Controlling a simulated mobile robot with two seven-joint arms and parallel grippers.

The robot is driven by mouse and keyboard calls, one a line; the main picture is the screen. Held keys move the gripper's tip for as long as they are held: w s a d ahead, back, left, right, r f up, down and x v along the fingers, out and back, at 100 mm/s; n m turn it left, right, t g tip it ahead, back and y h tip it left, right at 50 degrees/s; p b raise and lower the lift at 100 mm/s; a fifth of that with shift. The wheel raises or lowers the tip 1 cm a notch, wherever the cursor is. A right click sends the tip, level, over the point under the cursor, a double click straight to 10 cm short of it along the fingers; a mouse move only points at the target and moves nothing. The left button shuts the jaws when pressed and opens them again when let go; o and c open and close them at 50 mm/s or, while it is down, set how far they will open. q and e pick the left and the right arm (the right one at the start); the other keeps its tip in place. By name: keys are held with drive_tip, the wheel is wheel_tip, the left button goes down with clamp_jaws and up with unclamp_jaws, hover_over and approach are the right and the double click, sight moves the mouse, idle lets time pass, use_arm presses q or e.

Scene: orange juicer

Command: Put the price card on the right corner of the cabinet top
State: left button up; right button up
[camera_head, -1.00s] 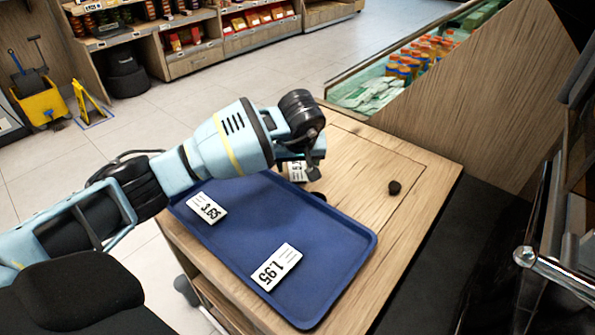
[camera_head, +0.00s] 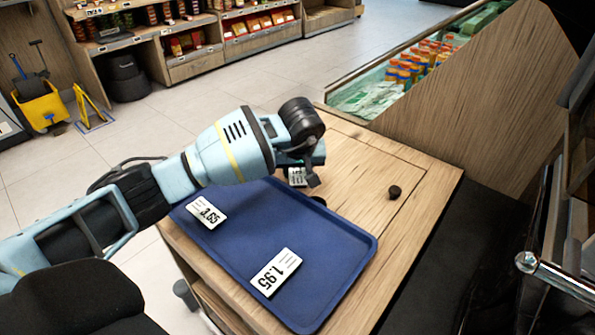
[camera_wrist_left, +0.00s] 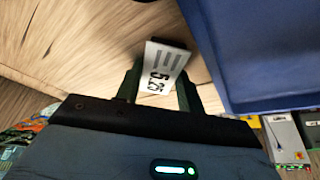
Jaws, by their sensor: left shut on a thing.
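A white price card (camera_wrist_left: 165,66) reading 5.25 is held between the fingers of my left gripper (camera_wrist_left: 159,84) in the left wrist view. In the head view the same card (camera_head: 297,177) shows only partly below my left gripper (camera_head: 305,170), the rest hidden by the wrist. The gripper is above the wooden cabinet top (camera_head: 420,200), by the far end of the blue tray (camera_head: 335,240). Whether the card touches the wood I cannot tell. My right gripper is not in view.
Two more price cards, 3.65 (camera_head: 207,212) and 1.95 (camera_head: 275,272), lie on the tray. A small dark round piece (camera_head: 394,192) sits on the cabinet top at right, with bare wood around it. A wooden panel (camera_head: 470,95) rises behind.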

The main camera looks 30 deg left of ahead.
sight(297, 174)
use_arm(q)
drive_tip(key=shift+r, duration=0.7)
wheel_tip(297, 174, up, 3)
drive_tip(key=shift+f, duration=0.2)
drive_tip(key=s, duration=0.5)
drive_tip(key=s+a+p, duration=0.1)
drive_tip(key=s, duration=0.4)
drive_tip(key=s+a+r, duration=0.1)
drive_tip(key=s, duration=0.5)
drive_tip(key=s+d+r+m+h, duration=0.1)
drive_tip(key=d+m, duration=0.1)
drive_tip(key=d, duration=0.2)
drive_tip(key=s+d+r+m, duration=0.1)
drive_tip(key=d+m, duration=0.1)
drive_tip(key=d, duration=0.2)
drive_tip(key=s+d+r+m+t+h, duration=0.1)
drive_tip(key=d+m, duration=0.2)
drive_tip(key=d, duration=0.1)
drive_tip(key=shift+s+h, duration=0.2)
drive_tip(key=shift+h, duration=0.1)
drive_tip(key=shift+d, duration=0.1)
drive_tip(key=shift+s, duration=0.1)
